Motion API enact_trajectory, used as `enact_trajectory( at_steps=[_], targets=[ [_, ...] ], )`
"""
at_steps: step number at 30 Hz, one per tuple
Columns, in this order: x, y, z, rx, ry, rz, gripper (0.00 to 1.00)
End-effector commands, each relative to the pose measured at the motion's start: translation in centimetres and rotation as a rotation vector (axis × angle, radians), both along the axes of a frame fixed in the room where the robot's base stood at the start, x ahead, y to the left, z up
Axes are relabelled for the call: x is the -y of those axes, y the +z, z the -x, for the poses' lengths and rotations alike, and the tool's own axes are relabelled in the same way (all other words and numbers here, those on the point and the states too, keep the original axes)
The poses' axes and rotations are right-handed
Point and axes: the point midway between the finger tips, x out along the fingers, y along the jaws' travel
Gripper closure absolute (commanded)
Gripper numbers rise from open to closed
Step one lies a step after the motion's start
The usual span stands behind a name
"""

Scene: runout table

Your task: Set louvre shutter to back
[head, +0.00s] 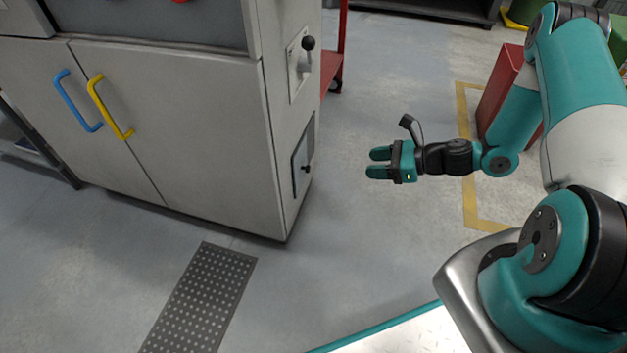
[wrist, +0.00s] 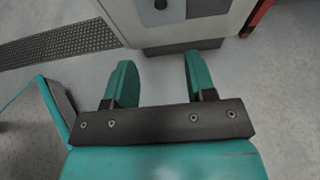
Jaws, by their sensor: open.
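A small dark-framed panel (head: 299,170) with a black knob (head: 307,168) sits low on the narrow side of the grey cabinet; it may be the louvre shutter, but no slats can be made out. Its setting cannot be read. In the wrist view a dark knob (wrist: 160,4) shows at the top edge on the cabinet side. My gripper (head: 378,163) is open and empty, to the right of the panel and apart from it, with its fingers pointing left towards the cabinet. Both fingers show in the wrist view (wrist: 159,75) with only floor between them.
Higher on the same side, a light plate (head: 298,66) carries a lever with a black ball (head: 308,43). The cabinet front (head: 130,120) has a blue handle (head: 75,103) and a yellow handle (head: 108,108). A perforated floor strip (head: 200,300) lies in front. Floor between gripper and cabinet is clear.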

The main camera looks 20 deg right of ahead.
Motion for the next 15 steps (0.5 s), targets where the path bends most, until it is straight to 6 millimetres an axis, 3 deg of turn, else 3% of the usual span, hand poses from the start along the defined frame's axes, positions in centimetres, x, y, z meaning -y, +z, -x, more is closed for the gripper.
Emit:
enact_trajectory(
  at_steps=[5, 15],
  targets=[
    [-1.4, -1.2, -1.0, -0.005, -0.004, -0.006, 0.49],
    [-7.2, -4.4, -5.0, -0.002, 0.001, -0.004, 0.49]
  ],
)
